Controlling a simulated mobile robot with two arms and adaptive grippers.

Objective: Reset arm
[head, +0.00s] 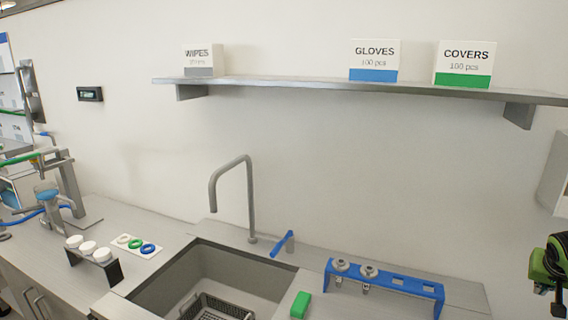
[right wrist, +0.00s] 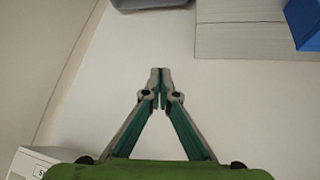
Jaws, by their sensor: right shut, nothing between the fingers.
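My right gripper (right wrist: 159,88) shows in the right wrist view with its two fingers closed together and nothing between them. In the head view my right gripper (head: 556,285) is at the far right edge, partly cut off by the frame, to the right of the blue rack. My left gripper is not in either view.
A sink (head: 168,272) with a grey tap (head: 250,200) lies in the counter, a dark basket inside. A blue rack (head: 400,284) and green block (head: 300,305) stand right of it. A shelf (head: 300,84) with boxes hangs above. White-capped items (head: 88,247) stand left.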

